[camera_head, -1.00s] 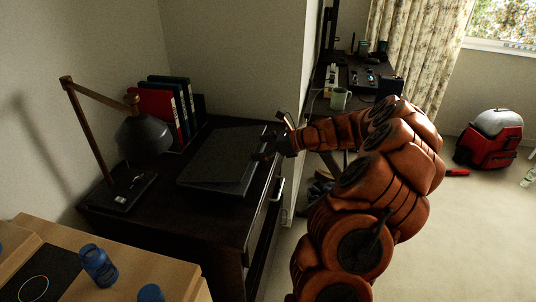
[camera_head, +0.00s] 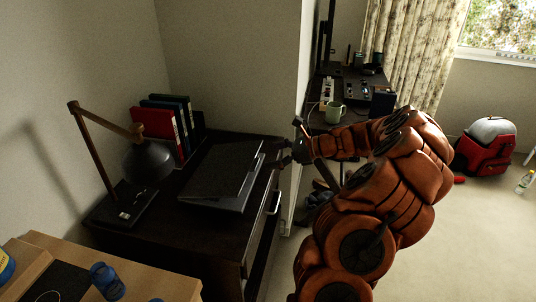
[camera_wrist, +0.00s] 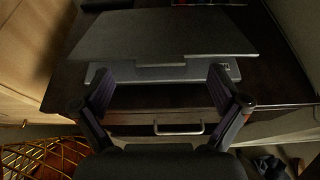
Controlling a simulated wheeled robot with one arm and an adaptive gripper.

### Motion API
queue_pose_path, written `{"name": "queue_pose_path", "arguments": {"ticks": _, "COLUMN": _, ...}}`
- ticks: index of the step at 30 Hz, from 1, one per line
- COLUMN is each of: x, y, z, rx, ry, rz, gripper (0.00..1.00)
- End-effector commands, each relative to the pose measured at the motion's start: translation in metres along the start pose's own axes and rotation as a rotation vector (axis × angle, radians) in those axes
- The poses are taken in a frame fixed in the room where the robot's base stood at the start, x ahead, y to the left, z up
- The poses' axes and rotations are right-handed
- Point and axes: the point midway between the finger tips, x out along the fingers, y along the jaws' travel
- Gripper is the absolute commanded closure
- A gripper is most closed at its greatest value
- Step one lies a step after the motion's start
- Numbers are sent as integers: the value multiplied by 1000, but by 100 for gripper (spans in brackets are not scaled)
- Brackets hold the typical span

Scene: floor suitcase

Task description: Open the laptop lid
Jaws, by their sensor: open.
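The laptop (camera_head: 218,176) lies on the dark cabinet, a flat dark slab. In the wrist view its lid (camera_wrist: 165,35) sits at a low angle over the paler base (camera_wrist: 150,73), whose front strip shows below the lid's notched edge. I cannot tell exactly how far the lid is raised. My gripper (camera_head: 286,143) is open and empty, just off the laptop's front edge, to its right in the head view. In the wrist view its two fingers (camera_wrist: 160,84) stand wide apart in front of the base strip, with no clear contact.
The dark cabinet (camera_head: 185,236) has a drawer handle (camera_wrist: 179,128) on its front. The floor to the right is mostly clear, with a red backpack (camera_head: 483,155).

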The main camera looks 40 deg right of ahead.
Motion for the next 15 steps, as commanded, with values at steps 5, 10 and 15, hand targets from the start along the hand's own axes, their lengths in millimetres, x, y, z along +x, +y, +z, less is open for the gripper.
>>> {"name": "queue_pose_path", "arguments": {"ticks": 5, "x": -11, "y": 0, "z": -1, "rx": 1, "ry": 1, "rz": -2, "gripper": 2}}
{"name": "queue_pose_path", "arguments": {"ticks": 10, "x": -20, "y": -1, "z": -3, "rx": 0, "ry": 1, "rz": -2, "gripper": 2}}
{"name": "queue_pose_path", "arguments": {"ticks": 15, "x": -29, "y": -1, "z": -4, "rx": 0, "ry": 1, "rz": -2, "gripper": 2}}
